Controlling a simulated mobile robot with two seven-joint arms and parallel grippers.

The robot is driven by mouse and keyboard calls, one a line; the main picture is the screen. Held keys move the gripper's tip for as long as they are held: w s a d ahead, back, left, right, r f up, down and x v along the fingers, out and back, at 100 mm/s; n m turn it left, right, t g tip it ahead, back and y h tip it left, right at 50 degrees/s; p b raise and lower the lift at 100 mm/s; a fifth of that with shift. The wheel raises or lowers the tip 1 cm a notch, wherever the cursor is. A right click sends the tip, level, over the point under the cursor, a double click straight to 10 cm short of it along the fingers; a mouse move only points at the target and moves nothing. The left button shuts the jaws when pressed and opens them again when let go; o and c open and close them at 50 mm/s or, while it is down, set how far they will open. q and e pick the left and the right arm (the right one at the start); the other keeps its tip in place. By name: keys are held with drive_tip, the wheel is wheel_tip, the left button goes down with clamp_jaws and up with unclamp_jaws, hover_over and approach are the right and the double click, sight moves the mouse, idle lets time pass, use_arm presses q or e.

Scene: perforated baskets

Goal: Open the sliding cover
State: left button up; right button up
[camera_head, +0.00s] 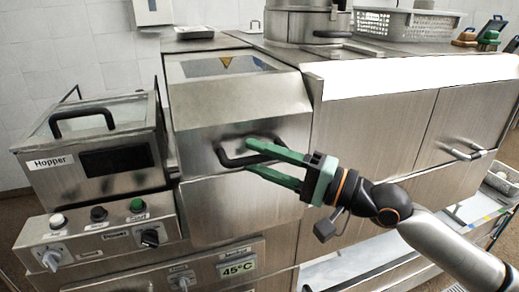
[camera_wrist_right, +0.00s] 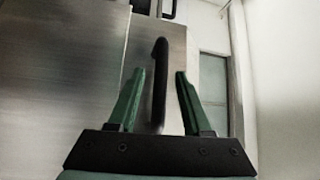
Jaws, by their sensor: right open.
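The cover (camera_head: 235,110) is a steel hood with a sloped top and a yellow warning triangle, in the middle of the head view. A black bar handle (camera_head: 236,160) sits on its front face. My right gripper (camera_head: 258,158) is at this handle, its green fingers open. In the right wrist view the handle (camera_wrist_right: 159,85) stands between the two open fingers (camera_wrist_right: 160,88), with gaps on both sides. It is not gripped. The cover appears closed over the machine. My left gripper is not in view.
A hopper (camera_head: 90,145) with a black-handled lid stands to the left, above a panel of knobs and buttons (camera_head: 100,232). Steel cabinets (camera_head: 370,130) stand to the right. A perforated basket (camera_head: 405,22) and a round pot (camera_head: 305,22) are on the back counter.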

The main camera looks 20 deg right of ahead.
drive_tip(key=shift+w+a, duration=0.1)
drive_tip(key=shift+a, duration=0.05)
clamp_jaws()
idle(0.4)
idle(1.0)
